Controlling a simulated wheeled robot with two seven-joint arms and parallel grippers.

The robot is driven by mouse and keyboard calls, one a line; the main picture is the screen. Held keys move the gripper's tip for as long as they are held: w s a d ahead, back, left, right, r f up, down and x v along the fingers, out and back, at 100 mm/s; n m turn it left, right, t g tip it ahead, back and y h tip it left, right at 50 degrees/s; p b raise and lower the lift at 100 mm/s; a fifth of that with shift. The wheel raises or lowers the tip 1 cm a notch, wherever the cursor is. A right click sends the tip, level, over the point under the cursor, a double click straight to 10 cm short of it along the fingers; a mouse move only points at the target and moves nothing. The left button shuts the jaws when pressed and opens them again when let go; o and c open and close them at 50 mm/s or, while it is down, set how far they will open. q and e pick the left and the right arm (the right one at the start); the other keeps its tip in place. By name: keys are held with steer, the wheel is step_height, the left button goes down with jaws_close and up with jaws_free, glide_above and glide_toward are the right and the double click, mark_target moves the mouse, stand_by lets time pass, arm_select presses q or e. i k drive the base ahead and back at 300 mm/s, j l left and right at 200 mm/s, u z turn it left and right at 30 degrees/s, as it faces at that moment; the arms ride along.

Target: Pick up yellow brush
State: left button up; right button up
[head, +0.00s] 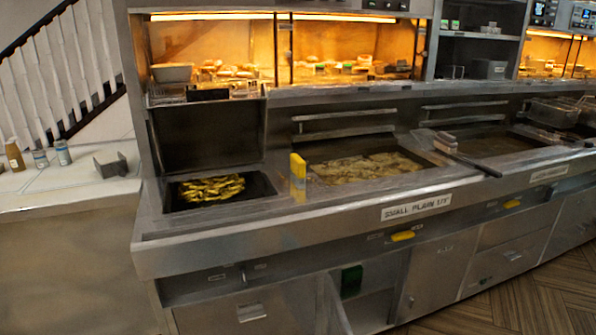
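A yellow upright object (298,167), which looks like the yellow brush, stands on the steel divider between the left fryer well and the middle fryer well. Its upper part is a solid yellow block, and its lower part looks paler. It is too small to make out bristles. Neither of my grippers shows in the head view, and nothing is seen touching the yellow object.
The left well (215,188) holds yellow food, and the middle well (365,167) holds frying food. A dark-handled tool (470,158) lies across the divider further right. A lit warming shelf (320,72) runs behind. Bottles (15,156) stand on the left counter.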

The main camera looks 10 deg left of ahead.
mark_target(297, 166)
steer(key=i+l+z, duration=0.25)
steer(key=l+z, duration=0.2)
steer(key=l, duration=0.15)
steer(key=i+l+z, duration=0.9)
steer(key=i+l+u, duration=0.1)
steer(key=i, duration=0.45)
steer(key=i+u, duration=0.3)
steer(key=u, duration=0.15)
steer(key=i+u, duration=0.4)
steer(key=i+l+u, duration=0.1)
steer(key=u, duration=0.35)
steer(key=i+j+u, duration=0.15)
steer(key=u, duration=0.25)
steer(key=i+u, duration=0.3)
steer(key=u, duration=0.15)
steer(key=i+u, duration=0.25)
steer(key=u, duration=0.15)
steer(key=i+u, duration=0.2)
steer(key=u, duration=0.25)
